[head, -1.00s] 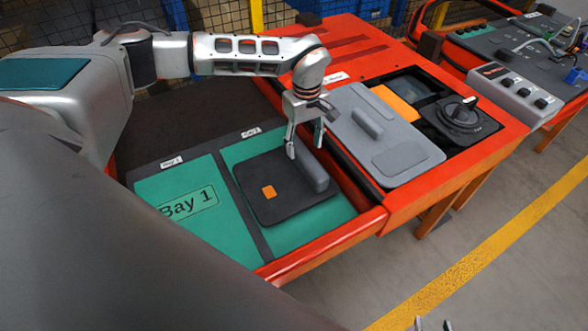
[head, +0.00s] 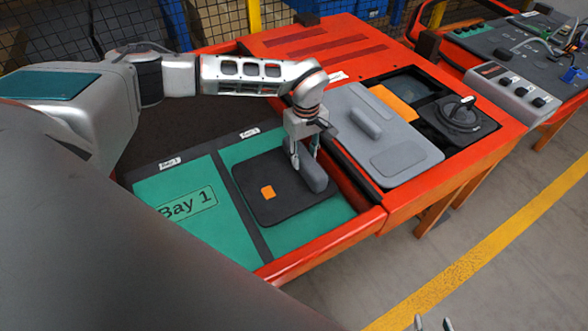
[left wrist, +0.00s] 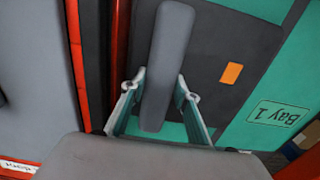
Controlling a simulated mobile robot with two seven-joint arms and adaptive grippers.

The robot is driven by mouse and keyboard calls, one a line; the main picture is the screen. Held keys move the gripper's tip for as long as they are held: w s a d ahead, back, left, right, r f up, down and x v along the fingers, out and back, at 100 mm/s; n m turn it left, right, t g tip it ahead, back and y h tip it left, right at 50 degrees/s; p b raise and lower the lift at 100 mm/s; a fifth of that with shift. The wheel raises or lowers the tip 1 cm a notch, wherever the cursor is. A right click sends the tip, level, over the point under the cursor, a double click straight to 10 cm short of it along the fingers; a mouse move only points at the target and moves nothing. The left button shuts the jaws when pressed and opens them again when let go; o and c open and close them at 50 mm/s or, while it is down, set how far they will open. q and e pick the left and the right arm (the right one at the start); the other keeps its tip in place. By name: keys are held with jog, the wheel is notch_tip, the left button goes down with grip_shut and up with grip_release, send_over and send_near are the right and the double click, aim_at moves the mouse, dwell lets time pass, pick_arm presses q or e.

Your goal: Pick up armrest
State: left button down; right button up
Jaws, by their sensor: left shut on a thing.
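The armrest, a grey rounded bar (head: 316,178), lies along the right side of a black door panel (head: 262,205) with an orange square on it. It also shows in the left wrist view (left wrist: 170,50), running lengthwise between my fingers. My left gripper (head: 304,158) is down at the armrest, with a finger on either side, shut on it. The armrest still appears to rest on the panel. Only the fingertips of my right gripper (head: 432,323) show at the bottom edge of the head view, apart and empty, away from the table.
The panel lies on the green bay mat, beside Bay 1 (head: 180,200). An orange frame rail (head: 325,245) bounds the bay in front.

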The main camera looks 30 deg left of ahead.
pick_arm(q)
jog(key=shift+r, duration=0.1)
notch_tip(320, 180, up, 25)
jog(key=p, duration=0.5)
jog(key=shift+r+p, duration=0.2)
jog(key=shift+p, duration=0.1)
dwell(0.5)
